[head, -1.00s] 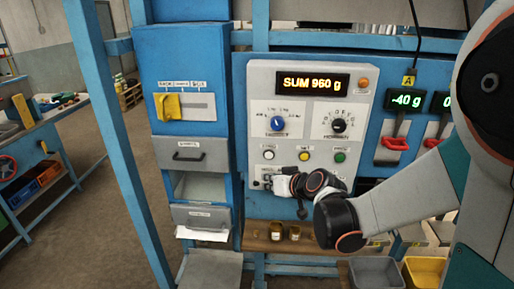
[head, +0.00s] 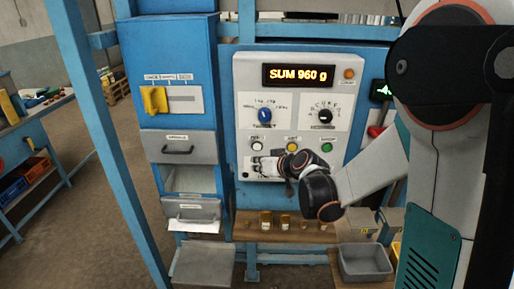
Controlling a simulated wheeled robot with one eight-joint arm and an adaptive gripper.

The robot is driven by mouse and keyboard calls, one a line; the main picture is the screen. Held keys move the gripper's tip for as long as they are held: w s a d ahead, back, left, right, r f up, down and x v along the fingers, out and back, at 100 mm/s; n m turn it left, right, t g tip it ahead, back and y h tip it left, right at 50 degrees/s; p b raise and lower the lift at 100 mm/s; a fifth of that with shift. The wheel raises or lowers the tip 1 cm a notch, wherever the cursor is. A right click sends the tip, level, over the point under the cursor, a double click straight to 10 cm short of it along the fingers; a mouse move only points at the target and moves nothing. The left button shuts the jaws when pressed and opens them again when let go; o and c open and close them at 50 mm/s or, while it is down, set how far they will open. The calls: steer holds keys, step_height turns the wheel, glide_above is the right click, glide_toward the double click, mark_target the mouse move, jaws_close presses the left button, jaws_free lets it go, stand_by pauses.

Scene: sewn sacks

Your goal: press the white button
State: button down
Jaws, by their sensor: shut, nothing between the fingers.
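The white button (head: 257,146) sits at the left of a row of buttons on the grey control panel (head: 246,89). A yellow button (head: 293,143) and a green button (head: 326,147) are to its right. My gripper (head: 256,168) is just below the white button, its fingers shut and pointing left in front of the panel's lower part. I see no contact with the button, which shows whole. The display (head: 298,75) above reads SUM 960 g.
A blue knob (head: 265,115) and a black knob (head: 325,116) are above the buttons. A blue cabinet with a yellow handle (head: 155,100) stands at left. Small brass-coloured cups (head: 266,219) stand on the wooden shelf below; a grey bin (head: 364,262) is lower right.

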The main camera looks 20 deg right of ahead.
steer(key=shift+w+d, duration=0.2)
steer(key=shift+w, duration=0.5)
steer(key=shift+w+d, duration=0.25)
steer(key=shift+w, duration=0.5)
steer(key=shift+w+d, duration=0.2)
steer(key=shift+w, duration=0.5)
steer(key=shift+w, duration=0.1)
steer(key=shift+w+d+b, duration=0.15)
steer(key=shift+w+b, duration=0.1)
steer(key=shift+b, duration=0.1)
steer(key=shift+w+d, duration=0.1)
steer(key=shift+w, duration=0.3)
stand_by(0.4)
stand_by(0.4)
steer(key=shift+s+a+b, duration=0.25)
steer(key=shift+s+b, duration=0.05)
steer(key=shift+s, duration=0.5)
steer(key=shift+s, duration=0.1)
steer(key=s, duration=0.1)
steer(key=s+a, duration=0.1)
steer(key=s, duration=0.2)
steer(key=shift+s+a, duration=0.25)
steer(key=shift+s, duration=0.05)
